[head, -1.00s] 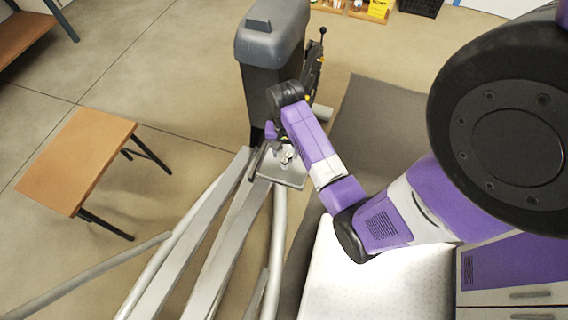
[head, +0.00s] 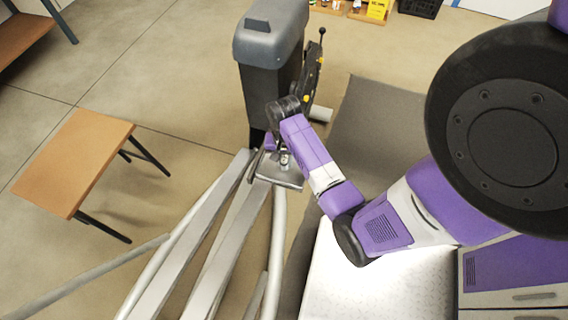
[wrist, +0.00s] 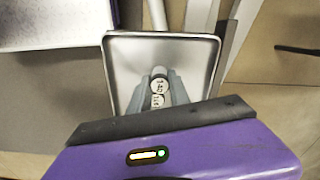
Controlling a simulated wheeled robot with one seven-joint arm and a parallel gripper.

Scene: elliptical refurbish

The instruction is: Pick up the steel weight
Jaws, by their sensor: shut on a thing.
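In the wrist view, two small round steel pieces with pale, marked tops sit between the grey fingers of my gripper (wrist: 158,92). The steel weight (wrist: 158,85) is one of them, and the other (wrist: 157,101) is right beside it, nearer my palm. The fingers are shut on steel; the exact contact is hard to see. Behind them is a shallow metal tray (wrist: 127,62) with a raised rim. In the head view, my gripper (head: 281,158) is low over the tray (head: 279,178) and hides most of what is there.
The tray is on the elliptical machine, beside its dark upright housing (head: 270,85) and long grey rails (head: 205,240). A small wooden table (head: 75,160) stands at left. A white speckled surface (head: 345,285) lies near my arm. A grey mat (head: 375,135) covers floor at right.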

